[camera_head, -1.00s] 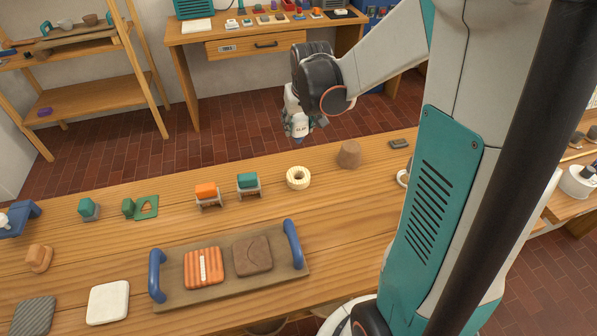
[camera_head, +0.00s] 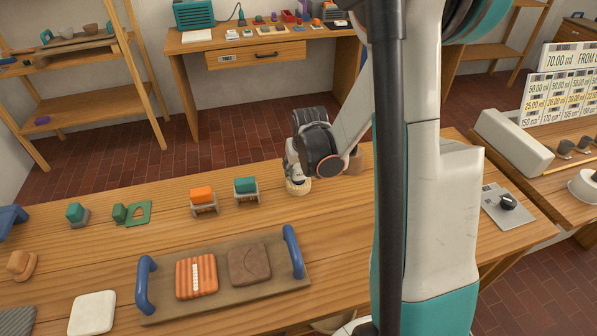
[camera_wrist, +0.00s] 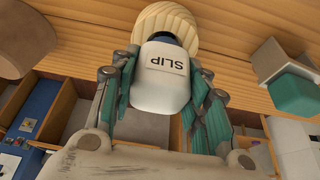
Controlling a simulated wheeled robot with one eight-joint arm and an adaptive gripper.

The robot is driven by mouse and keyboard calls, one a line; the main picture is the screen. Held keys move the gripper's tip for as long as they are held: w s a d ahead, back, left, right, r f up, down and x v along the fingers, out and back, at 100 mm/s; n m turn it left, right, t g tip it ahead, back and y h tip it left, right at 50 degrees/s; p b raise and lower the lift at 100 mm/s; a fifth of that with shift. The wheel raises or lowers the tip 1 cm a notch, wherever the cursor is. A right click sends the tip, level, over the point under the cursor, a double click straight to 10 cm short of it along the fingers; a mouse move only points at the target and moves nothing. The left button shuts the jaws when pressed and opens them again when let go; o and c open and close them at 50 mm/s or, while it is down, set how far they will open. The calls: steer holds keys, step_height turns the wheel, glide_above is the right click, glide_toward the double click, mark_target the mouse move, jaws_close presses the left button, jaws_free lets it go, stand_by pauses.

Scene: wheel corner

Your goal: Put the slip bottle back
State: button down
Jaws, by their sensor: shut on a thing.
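The cream ring-shaped holder (camera_wrist: 166,24) lies at the far end of the bottle in the wrist view. In the head view that ring (camera_head: 299,187) shows just below my gripper on the wooden table. The arm hides most of the bottle there. I cannot tell whether the bottle is inside the ring or just above it.
A teal block on a grey stand (camera_head: 246,188) and an orange block on a stand (camera_head: 203,199) are left of the ring. A brown cylinder (camera_wrist: 25,35) is close by on the other side. A tray with blue handles (camera_head: 255,293) lies in front.

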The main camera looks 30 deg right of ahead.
steer(key=shift+f, duration=0.3)
steer(key=shift+f, duration=0.1)
steer(key=c, duration=0.9)
jaws_free()
steer(key=p+v, duration=0.5)
steer(key=v, duration=0.9)
steer(key=shift+s+d+f+p, duration=0.1)
steer(key=shift+s+p, duration=0.05)
steer(key=shift+p, duration=0.2)
